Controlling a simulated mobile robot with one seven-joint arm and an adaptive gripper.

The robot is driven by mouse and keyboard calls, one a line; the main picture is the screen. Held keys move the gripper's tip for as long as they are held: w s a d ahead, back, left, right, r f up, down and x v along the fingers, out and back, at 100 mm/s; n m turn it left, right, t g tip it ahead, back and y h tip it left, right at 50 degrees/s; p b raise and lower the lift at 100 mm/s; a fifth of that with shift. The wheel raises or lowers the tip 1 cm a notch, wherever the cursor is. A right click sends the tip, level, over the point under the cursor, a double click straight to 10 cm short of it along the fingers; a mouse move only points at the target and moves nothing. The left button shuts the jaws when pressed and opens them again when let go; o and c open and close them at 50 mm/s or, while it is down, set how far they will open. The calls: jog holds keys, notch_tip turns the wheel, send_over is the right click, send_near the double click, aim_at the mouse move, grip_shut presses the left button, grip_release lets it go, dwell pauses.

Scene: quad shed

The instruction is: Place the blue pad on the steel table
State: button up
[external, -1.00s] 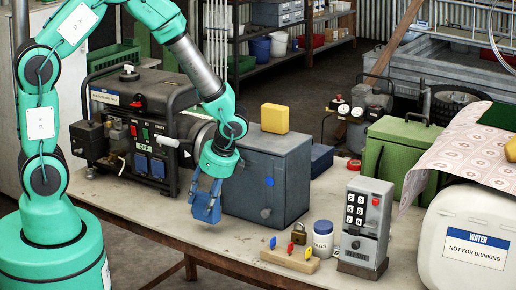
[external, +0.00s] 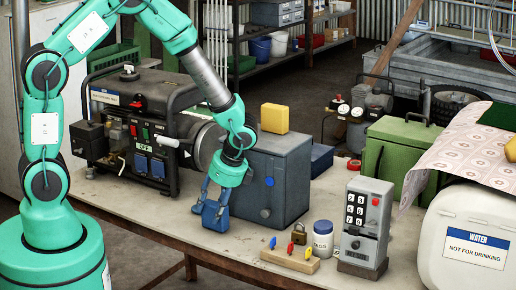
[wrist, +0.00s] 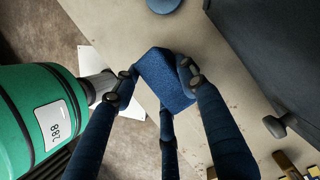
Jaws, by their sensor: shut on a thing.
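The blue pad (external: 215,217) is held in my gripper (external: 216,203) over the front part of the pale-topped table (external: 143,207), left of the grey-blue metal box. I cannot tell whether the pad's underside touches the table top.
The grey-blue box (external: 278,180) with a yellow block (external: 274,118) on it stands close right of my gripper. A generator (external: 138,135) stands behind left. A key rack (external: 290,260), padlock (external: 299,235), jar (external: 322,240) and keypad unit (external: 366,225) are to the right.

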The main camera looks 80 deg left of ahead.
jog(key=shift+f, duration=0.2)
jog(key=o, duration=0.8)
jog(key=shift+c, duration=0.2)
jog(key=p+v, duration=0.3)
jog(key=v, duration=0.9)
dwell(0.4)
jog(key=shift+r, duration=0.2)
